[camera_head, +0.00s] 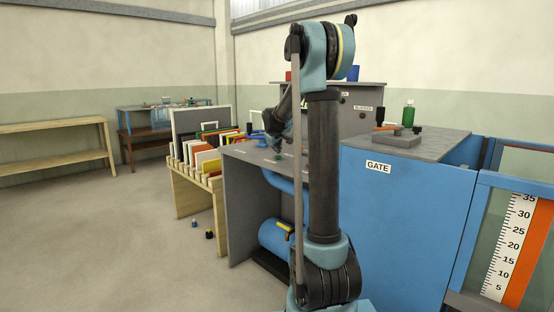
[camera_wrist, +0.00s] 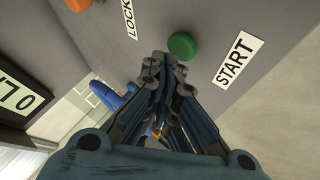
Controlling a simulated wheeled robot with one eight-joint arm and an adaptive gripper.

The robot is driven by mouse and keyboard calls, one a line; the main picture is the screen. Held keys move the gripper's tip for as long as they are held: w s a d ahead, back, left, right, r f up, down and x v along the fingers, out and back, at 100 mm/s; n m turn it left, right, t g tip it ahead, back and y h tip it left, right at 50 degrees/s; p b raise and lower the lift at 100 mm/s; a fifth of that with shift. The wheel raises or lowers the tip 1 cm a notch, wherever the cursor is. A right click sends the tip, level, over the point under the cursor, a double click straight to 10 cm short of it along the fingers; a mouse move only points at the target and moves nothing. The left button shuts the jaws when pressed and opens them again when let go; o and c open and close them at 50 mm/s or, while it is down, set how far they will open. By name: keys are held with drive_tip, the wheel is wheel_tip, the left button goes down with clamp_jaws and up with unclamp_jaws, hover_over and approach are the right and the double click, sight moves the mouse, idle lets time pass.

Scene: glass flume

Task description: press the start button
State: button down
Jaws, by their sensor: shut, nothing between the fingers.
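The green round start button (camera_wrist: 182,46) sits on a grey panel, beside a white label reading START (camera_wrist: 237,59) in the wrist view. My gripper (camera_wrist: 163,62) is shut and empty, its fingertips just short of the button in the picture; I cannot tell whether they touch it. In the head view, my gripper (camera_head: 277,146) is small and dark, low over the grey console top (camera_head: 258,154). A small green spot by the fingertips there may be the button.
An orange knob (camera_wrist: 78,4) and a LOCK label (camera_wrist: 130,18) are on the same panel. A blue handle (camera_wrist: 112,95) and a display (camera_wrist: 18,98) lie left. A blue GATE cabinet (camera_head: 400,210) stands right of my arm. Open floor (camera_head: 110,230) lies left.

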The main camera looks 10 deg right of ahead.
drive_tip(key=shift+f, duration=0.5)
idle(0.8)
drive_tip(key=shift+r, duration=0.95)
wheel_tip(320, 180, up, 6)
idle(0.7)
drive_tip(key=shift+s, duration=0.1)
